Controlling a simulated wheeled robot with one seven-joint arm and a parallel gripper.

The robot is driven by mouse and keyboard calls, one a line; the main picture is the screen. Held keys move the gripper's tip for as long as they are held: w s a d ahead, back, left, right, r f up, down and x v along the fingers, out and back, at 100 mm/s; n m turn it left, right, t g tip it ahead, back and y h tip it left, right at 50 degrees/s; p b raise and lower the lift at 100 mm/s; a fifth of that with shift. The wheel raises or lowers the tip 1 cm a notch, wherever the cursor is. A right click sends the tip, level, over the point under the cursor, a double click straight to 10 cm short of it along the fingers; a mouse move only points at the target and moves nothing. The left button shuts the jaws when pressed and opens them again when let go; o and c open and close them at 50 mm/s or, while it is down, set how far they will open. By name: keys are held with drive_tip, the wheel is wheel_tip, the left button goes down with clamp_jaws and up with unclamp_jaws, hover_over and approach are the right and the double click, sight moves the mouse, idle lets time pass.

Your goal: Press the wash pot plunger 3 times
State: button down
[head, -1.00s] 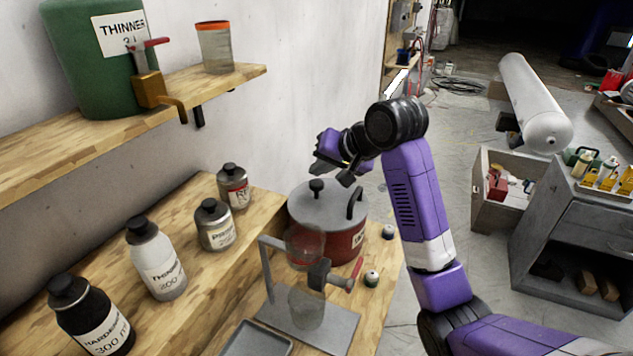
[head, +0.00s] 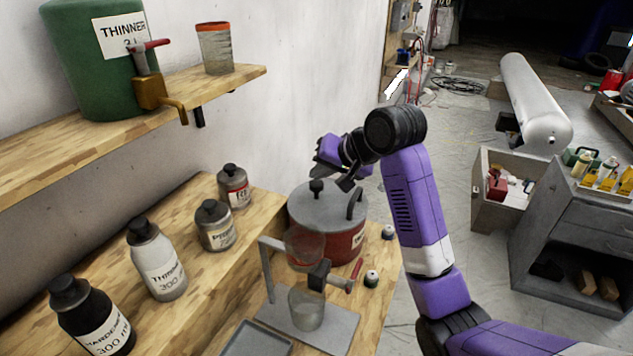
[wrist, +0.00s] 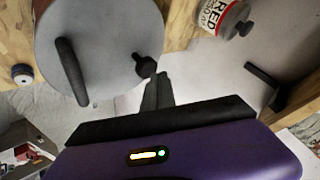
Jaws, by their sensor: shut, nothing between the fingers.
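The wash pot (head: 330,225) is a dark red pot with a grey lid, standing at the back of the lower bench. My gripper (wrist: 157,84) is shut and empty. In the head view my gripper (head: 345,180) hangs over the lid, close to the plunger. I cannot tell whether they touch.
Several labelled bottles (head: 158,262) stand on the raised wooden ledge at the left. A metal stand with a clear cup (head: 308,308) stands in front of the pot. A shelf (head: 215,85) above holds a green thinner tank (head: 95,60). Open floor lies right of the bench.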

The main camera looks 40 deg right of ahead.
sight(320, 184)
drive_tip(key=shift+f+b, duration=0.5)
drive_tip(key=shift+f, duration=0.8)
idle(1.2)
drive_tip(key=shift+r, duration=0.1)
drive_tip(key=shift+r+p, duration=1.6)
drive_tip(key=shift+p, duration=0.5)
wheel_tip(320, 184, up, 5)
drive_tip(key=p, duration=0.5)
drive_tip(key=shift+d, duration=0.1)
idle(1.7)
